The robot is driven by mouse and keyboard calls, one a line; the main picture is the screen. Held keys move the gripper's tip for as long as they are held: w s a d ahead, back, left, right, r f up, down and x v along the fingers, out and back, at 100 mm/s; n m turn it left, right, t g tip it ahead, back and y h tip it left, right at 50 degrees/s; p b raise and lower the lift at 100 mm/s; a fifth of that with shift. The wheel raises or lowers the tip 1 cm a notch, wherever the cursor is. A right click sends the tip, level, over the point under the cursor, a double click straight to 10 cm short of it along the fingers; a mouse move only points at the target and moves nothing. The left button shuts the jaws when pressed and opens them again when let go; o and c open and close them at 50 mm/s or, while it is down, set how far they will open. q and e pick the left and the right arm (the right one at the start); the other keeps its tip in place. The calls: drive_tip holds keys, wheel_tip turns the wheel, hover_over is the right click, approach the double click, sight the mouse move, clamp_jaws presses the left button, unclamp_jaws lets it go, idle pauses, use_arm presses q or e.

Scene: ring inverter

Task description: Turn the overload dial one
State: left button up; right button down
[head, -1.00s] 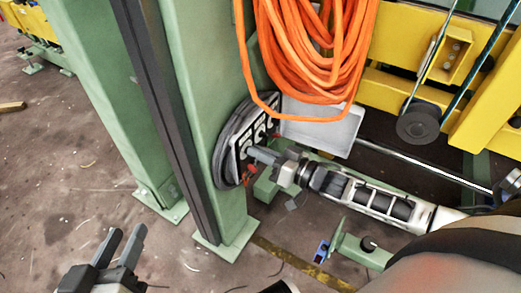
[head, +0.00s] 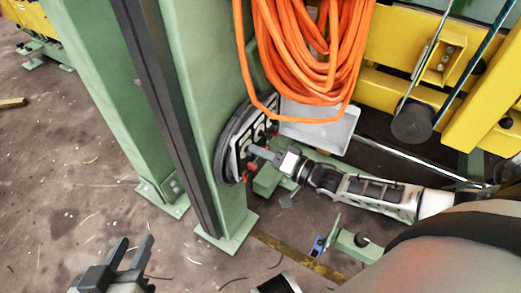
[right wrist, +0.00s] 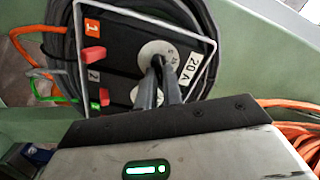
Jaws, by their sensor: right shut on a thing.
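The black dial panel (head: 260,130) is mounted on the side of a green post. In the right wrist view the panel (right wrist: 112,65) carries an orange "1" label, a "20 A" label, red switches and round silver dials. Dial one (right wrist: 148,50), in the row of the "1" label, is partly hidden by my fingers. My right gripper (right wrist: 164,62) is shut on this dial; it also shows at the panel in the head view (head: 253,151). A second silver dial (right wrist: 135,95) lies below it, partly hidden. My left gripper (head: 130,246) is open and empty, low over the floor.
An orange cable coil (head: 305,55) hangs right above the panel. A grey tray (head: 320,128) is just right of it. Green posts (head: 190,110) stand to the left and yellow beams (head: 385,100) at the right. The floor at the left is mostly clear.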

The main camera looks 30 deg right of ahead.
use_arm(q)
drive_tip(key=shift+w, duration=0.1)
idle(0.3)
use_arm(e)
drive_tip(key=c, duration=1.5)
unclamp_jaws()
drive_tip(key=shift+c, duration=0.2)
use_arm(q)
drive_tip(key=shift+f, duration=0.1)
drive_tip(key=shift+a+f+g+y+p, duration=0.35)
drive_tip(key=shift+f+p, duration=0.2)
drive_tip(key=shift+p, duration=0.35)
use_arm(e)
drive_tip(key=v, duration=0.7)
drive_tip(key=shift+s+d, duration=0.15)
drive_tip(key=shift+s, duration=0.05)
use_arm(q)
drive_tip(key=shift+d, duration=0.1)
